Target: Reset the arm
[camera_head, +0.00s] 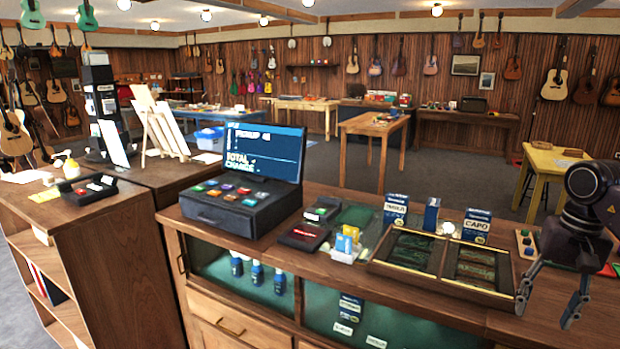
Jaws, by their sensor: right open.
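My right gripper (546,303) hangs at the far right of the head view, over the right end of the wooden counter (455,322). Its two fingers are spread apart and I see nothing between them. The arm's dark joint shows above it at the right edge. The gripper is just right of a wooden tray (447,264) with two dark compartments. I cannot tell its exact height above the counter. My left gripper is not in the picture.
A cash register (243,212) with a lit screen stands on the counter. Small boxes, including a blue CAPO box (476,225), stand behind the tray. Coloured pieces lie behind the gripper. A yellow table (553,161) is at the right; open floor lies beyond.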

